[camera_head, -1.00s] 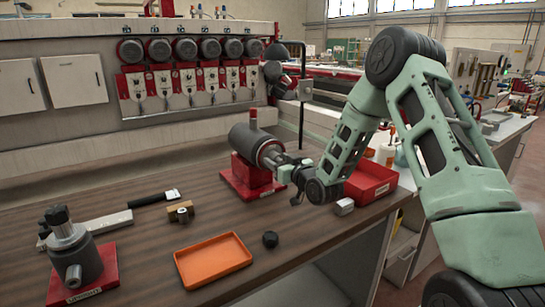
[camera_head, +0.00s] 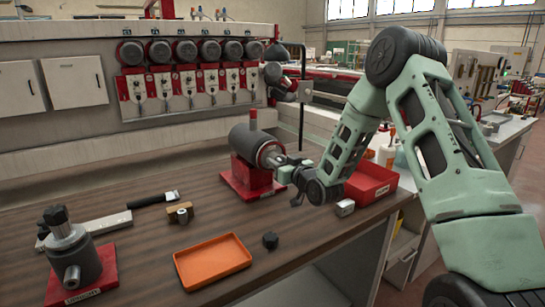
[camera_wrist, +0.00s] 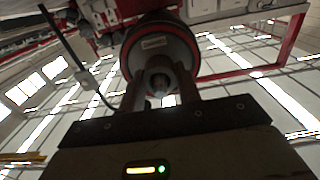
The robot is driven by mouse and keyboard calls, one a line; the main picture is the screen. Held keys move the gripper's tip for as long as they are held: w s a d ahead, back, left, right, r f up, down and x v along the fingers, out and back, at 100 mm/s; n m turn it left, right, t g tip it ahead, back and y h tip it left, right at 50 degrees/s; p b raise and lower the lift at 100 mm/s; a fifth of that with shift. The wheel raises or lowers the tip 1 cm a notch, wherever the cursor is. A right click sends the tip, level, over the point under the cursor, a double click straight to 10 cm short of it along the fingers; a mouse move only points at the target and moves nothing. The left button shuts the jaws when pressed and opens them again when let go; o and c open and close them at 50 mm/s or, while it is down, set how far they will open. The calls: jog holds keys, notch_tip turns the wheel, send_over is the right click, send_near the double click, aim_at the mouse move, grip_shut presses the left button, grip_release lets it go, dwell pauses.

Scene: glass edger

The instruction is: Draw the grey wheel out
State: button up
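A dark grey cylindrical wheel (camera_head: 246,146) lies with its axis level on a red stand (camera_head: 238,182) at the middle of the bench. A pale metal hub sticks out of its right end face. My gripper (camera_head: 284,162) is at this end, reaching in from the right. In the wrist view the wheel's round, red-edged face (camera_wrist: 160,43) is straight ahead. The round hub (camera_wrist: 160,72) lies between my two fingers (camera_wrist: 161,92), one on each side. The fingers are very near the hub or touching it; I cannot see whether they press on it.
A red bin (camera_head: 372,184) stands close behind my wrist, with a small metal block (camera_head: 345,208) in front. An orange tray (camera_head: 212,261), a black knob (camera_head: 270,241), a brass-coloured block (camera_head: 180,212) and a second red-based fixture (camera_head: 85,265) are on the bench.

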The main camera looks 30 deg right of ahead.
grip_shut()
jog(key=shift+s+b, duration=0.3)
jog(key=shift+s, duration=0.45)
jog(key=s+b, duration=0.2)
jog(key=s, duration=0.6)
jog(key=shift+d, duration=0.15)
dwell(1.1)
dwell(0.3)
